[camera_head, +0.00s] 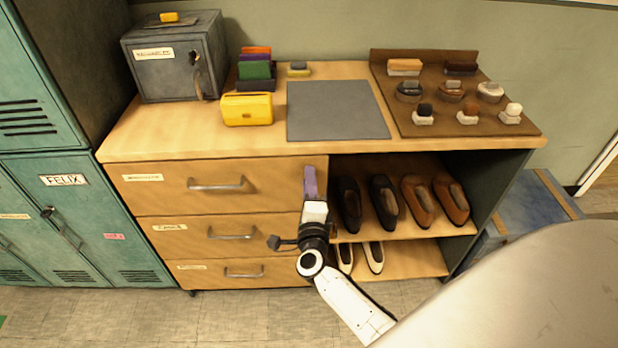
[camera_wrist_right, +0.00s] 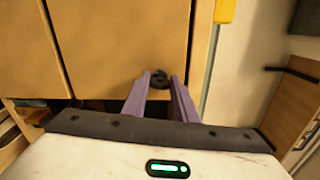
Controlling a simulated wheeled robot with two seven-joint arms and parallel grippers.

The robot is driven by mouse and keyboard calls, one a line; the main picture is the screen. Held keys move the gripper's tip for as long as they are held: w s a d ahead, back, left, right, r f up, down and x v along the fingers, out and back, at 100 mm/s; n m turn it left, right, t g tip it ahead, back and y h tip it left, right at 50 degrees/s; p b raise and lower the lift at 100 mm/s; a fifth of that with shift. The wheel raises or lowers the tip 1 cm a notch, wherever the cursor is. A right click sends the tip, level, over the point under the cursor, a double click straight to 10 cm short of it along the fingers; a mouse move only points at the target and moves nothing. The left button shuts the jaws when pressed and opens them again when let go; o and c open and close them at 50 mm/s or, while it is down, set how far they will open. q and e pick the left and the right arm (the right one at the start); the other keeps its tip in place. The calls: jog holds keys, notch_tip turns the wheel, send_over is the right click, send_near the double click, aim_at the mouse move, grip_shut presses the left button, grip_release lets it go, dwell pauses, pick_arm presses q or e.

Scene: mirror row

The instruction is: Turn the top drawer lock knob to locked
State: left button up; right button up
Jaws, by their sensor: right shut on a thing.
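The top drawer (camera_head: 262,180) is closed in the wooden cabinet, with a grey bar handle (camera_head: 216,185) and a label at its left. My right gripper (camera_head: 310,172) is at the drawer's right end, its purple fingers pointing at the front. The dark lock knob (camera_wrist_right: 159,77) shows between the fingertips in the right wrist view, and my right gripper (camera_wrist_right: 160,84) is shut on it. The gripper hides the knob in the head view. I cannot tell which way the knob is set. My left gripper is not in view.
Two lower drawers (camera_head: 185,238) are closed. Shoes (camera_head: 387,203) stand on the open shelves just right of the gripper. The top carries a grey mat (camera_head: 337,110), a yellow box (camera_head: 247,109), a metal lockbox (camera_head: 177,62) and a brown board (camera_head: 440,125) with brushes. Teal lockers (camera_head: 85,230) stand left.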

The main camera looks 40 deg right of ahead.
jog(key=shift+n, duration=0.8)
jog(key=shift+p, duration=0.3)
jog(key=o, duration=1.1)
